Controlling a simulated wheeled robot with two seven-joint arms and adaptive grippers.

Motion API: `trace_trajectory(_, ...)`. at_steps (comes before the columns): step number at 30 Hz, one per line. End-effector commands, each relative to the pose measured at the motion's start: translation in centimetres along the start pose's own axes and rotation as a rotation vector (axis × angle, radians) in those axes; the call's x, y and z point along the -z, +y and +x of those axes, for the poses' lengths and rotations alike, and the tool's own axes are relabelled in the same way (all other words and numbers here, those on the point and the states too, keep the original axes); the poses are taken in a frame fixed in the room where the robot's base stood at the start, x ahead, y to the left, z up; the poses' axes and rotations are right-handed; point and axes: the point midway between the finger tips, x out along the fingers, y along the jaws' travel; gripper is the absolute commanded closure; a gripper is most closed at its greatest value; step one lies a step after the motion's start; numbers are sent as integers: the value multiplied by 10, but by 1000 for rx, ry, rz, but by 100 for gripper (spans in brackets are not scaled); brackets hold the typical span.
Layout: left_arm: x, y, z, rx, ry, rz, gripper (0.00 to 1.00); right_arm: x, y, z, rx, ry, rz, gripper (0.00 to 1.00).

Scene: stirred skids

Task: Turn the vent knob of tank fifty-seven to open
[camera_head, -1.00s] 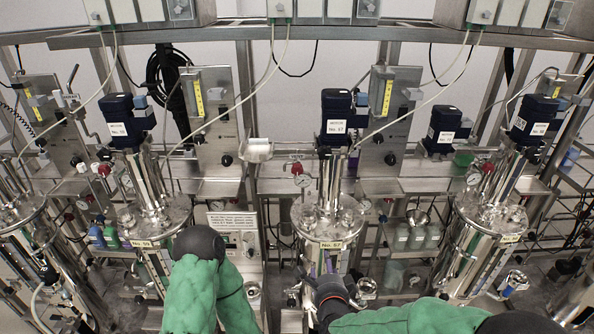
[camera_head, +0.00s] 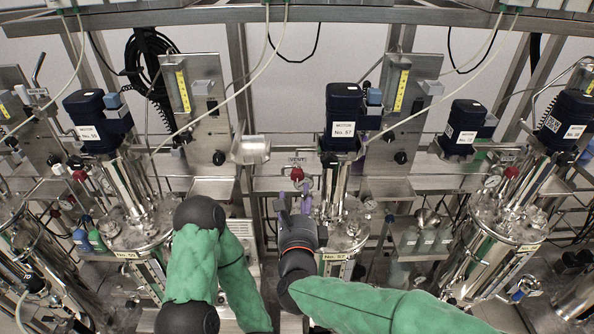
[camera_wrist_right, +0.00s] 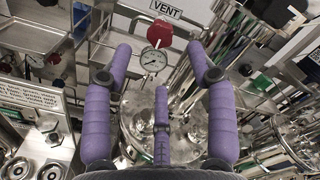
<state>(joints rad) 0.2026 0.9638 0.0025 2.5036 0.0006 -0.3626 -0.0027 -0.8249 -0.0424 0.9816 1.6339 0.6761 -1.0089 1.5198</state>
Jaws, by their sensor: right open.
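The vent knob (camera_head: 297,174) is a red knob under a VENT label, on the panel just left of tank fifty-seven's column. It also shows in the right wrist view (camera_wrist_right: 160,33), above a round gauge (camera_wrist_right: 153,60). The tank (camera_head: 346,236) carries a No. 57 plate and a blue motor (camera_head: 340,125) marked No. 57. My right gripper (camera_head: 294,194) is open and empty, in front of and below the knob. In the right wrist view its purple fingers (camera_wrist_right: 160,55) are spread, with the knob between and beyond the two upper tips, apart from them. My left gripper is out of view.
Tank fifty-seven's steel column (camera_head: 332,185) stands close on the right of my right gripper. A steel scoop-like tray (camera_head: 250,150) sits left of the knob. My left arm (camera_head: 195,262) is bent at the lower left. Other tanks (camera_head: 500,238) stand on both sides.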

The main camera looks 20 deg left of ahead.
Motion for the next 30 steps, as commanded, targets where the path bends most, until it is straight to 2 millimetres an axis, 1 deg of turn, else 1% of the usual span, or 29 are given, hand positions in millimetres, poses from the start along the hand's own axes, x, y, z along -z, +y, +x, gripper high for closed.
trace_trajectory(1,0,0,1,0,-1,0,60,2,1,8,0,3,-1,43)
trace_trajectory(9,0,-2,5,0,0,0,60,2,2,56,-1,2,-2,43)
trace_trajectory(12,0,-2,6,0,0,0,60,2,1,71,0,2,-2,43)
trace_trajectory(15,0,-2,7,0,0,0,60,1,1,82,-2,1,-2,43)
trace_trajectory(21,0,-3,8,0,0,0,60,1,0,94,-1,0,-3,43)
trace_trajectory(30,0,-3,8,0,0,0,60,1,0,95,-2,0,-3,43)
